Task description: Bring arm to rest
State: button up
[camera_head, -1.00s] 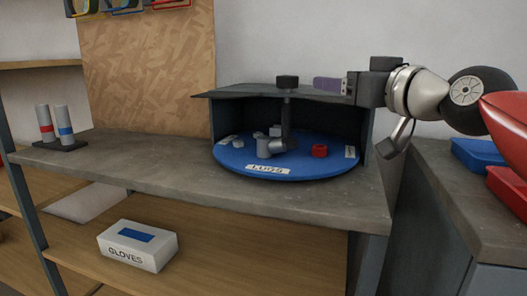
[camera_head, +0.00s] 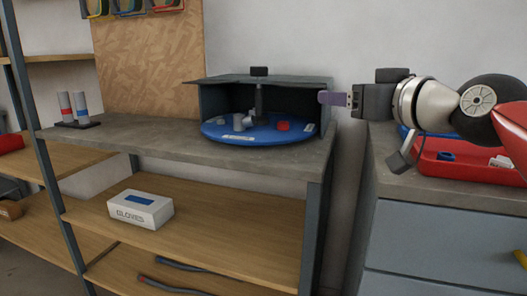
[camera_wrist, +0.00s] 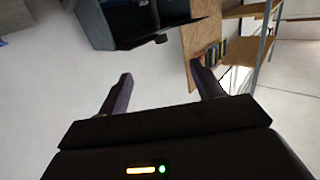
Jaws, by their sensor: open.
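My gripper (camera_head: 333,98) is at the right in the head view, held level in the air and pointing left. It is to the right of the dark open-fronted housing (camera_head: 325,117) on the workbench and above bench height. In the wrist view, its two purple fingers (camera_wrist: 160,88) stand wide apart with nothing between them. Part of my arm stretches right from it, over the drawer cabinet.
A blue turntable (camera_head: 262,134) carries grey parts and a red ring (camera_head: 284,126). A red tray (camera_head: 455,172) lies on the cabinet (camera_head: 440,235) below my arm. A glove box (camera_head: 140,210) sits on the lower shelf. A gap separates bench (camera_head: 130,138) and cabinet.

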jog(key=s+f+m+g+h, duration=0.1)
jog(key=s+f+g+h, duration=0.1)
jog(key=s+f, duration=0.4)
jog(key=s+f+m+g+h, duration=0.2)
jog(key=s+f, duration=0.4)
jog(key=f, duration=1.1)
jog(key=s+f+m+g+h, duration=0.2)
jog(key=s+f+g, duration=0.3)
jog(key=f, duration=0.7)
jog(key=shift+s+d+f+g+h, duration=0.3)
jog(key=shift+s+d+h, duration=0.1)
jog(key=shift+s+h, duration=0.4)
jog(key=shift+w, duration=0.1)
